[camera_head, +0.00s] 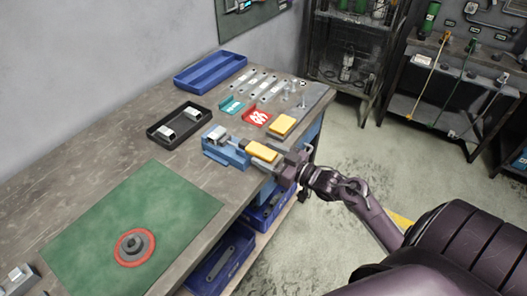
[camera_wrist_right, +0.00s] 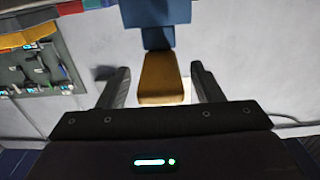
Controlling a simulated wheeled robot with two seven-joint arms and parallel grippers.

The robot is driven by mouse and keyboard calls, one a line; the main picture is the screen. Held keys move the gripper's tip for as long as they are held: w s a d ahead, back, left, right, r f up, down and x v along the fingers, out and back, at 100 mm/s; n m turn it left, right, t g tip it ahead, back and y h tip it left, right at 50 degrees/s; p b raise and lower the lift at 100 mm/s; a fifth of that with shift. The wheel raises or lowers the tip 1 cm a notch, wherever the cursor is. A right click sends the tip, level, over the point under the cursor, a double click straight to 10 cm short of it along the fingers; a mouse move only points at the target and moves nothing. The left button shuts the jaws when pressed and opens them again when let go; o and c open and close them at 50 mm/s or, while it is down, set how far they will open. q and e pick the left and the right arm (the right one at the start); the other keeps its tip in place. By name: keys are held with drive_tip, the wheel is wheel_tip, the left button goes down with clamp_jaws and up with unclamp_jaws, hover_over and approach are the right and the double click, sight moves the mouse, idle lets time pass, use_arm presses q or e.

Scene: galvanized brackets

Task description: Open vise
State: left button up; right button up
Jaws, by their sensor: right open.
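A blue vise (camera_head: 226,148) is mounted near the front edge of the workbench, with a grey metal piece at its jaws. A yellow block-shaped handle (camera_head: 262,151) sticks out from the vise toward my right arm. My right gripper (camera_head: 287,166) is right at the handle's outer end. In the right wrist view the orange-yellow handle (camera_wrist_right: 160,78) lies between the two spread fingers of my right gripper (camera_wrist_right: 161,84), with visible gaps on both sides. The blue vise body (camera_wrist_right: 155,12) shows beyond it. My left gripper is out of view.
A black tray (camera_head: 180,125) with metal parts and a blue tray (camera_head: 211,70) stand on the workbench (camera_head: 100,135). A red tray (camera_head: 257,117), a teal tray (camera_head: 231,105) and a yellow block (camera_head: 282,125) lie behind the vise. A green mat (camera_head: 180,200) carries a round red-and-grey object (camera_head: 134,246).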

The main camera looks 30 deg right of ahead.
drive_tip(key=shift+w+a, duration=0.25)
drive_tip(key=shift+w, duration=0.3)
clamp_jaws()
